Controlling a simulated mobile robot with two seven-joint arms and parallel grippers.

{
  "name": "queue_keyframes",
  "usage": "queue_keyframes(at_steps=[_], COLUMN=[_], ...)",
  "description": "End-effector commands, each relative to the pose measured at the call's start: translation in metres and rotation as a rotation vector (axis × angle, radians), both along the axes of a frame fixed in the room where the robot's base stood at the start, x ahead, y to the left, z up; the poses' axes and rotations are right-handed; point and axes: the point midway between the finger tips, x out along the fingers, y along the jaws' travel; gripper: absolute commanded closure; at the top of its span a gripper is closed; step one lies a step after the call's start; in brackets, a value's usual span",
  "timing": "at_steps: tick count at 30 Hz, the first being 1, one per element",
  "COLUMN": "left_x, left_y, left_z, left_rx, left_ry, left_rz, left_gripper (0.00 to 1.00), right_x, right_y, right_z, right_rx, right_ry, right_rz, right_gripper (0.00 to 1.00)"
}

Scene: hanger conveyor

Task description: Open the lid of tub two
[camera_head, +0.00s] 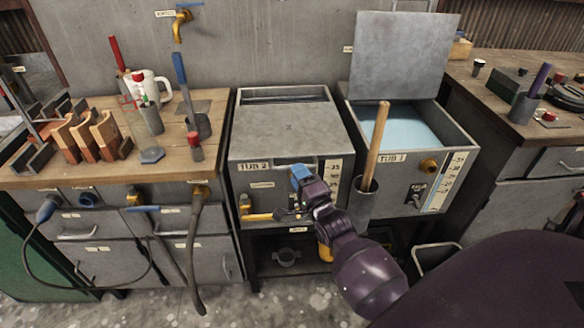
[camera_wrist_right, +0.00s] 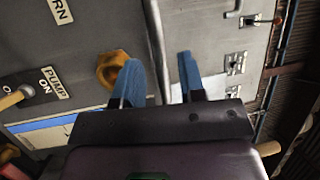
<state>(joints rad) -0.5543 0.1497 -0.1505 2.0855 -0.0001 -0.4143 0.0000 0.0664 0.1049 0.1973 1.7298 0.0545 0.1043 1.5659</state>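Tub two (camera_head: 252,180) is a grey metal box left of tub one. Its flat grey lid (camera_head: 290,128) is down over most of the top, with a dark strip behind it. My right gripper (camera_head: 300,177), with blue fingers, is in front of tub two's upper front face and hides part of it. Whether a finger touches the tub cannot be told. My left gripper is not in view.
Tub one (camera_head: 405,170) stands to the right with its lid (camera_head: 403,55) raised and pale blue liquid inside. A wooden-handled tool (camera_head: 376,145) stands in a grey holder (camera_head: 361,200) between the tubs. A wooden workbench (camera_head: 85,170) with tools is at left.

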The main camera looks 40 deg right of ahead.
Motion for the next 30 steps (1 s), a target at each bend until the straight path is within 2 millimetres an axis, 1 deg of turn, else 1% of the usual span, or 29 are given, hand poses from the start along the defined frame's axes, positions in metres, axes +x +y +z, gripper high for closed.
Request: queue_keyframes(at_steps=[1, 3, 7, 12, 20, 27, 30], left_x=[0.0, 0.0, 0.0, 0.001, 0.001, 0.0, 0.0], left_y=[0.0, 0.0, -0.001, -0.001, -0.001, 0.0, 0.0], left_z=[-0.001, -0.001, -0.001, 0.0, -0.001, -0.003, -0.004], left_rx=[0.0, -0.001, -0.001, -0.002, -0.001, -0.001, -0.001], left_ry=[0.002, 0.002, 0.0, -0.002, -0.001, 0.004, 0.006], left_rz=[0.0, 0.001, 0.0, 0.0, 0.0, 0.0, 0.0], left_gripper=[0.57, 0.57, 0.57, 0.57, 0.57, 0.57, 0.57], right_x=[0.008, 0.016, 0.027, 0.033, 0.033, 0.033, 0.033], right_y=[-0.001, -0.002, -0.004, -0.006, -0.005, -0.005, -0.005], right_z=[0.001, 0.002, 0.004, 0.005, 0.006, 0.006, 0.006], right_rx=[0.001, 0.0, -0.001, 0.0, 0.0, 0.0, 0.0], right_ry=[0.0, 0.001, 0.001, 0.001, 0.001, 0.001, 0.001], right_rz=[0.0, 0.0, 0.0, -0.001, 0.0, 0.0, 0.0], right_gripper=[0.63, 0.63, 0.63, 0.63, 0.63, 1.0, 1.0])
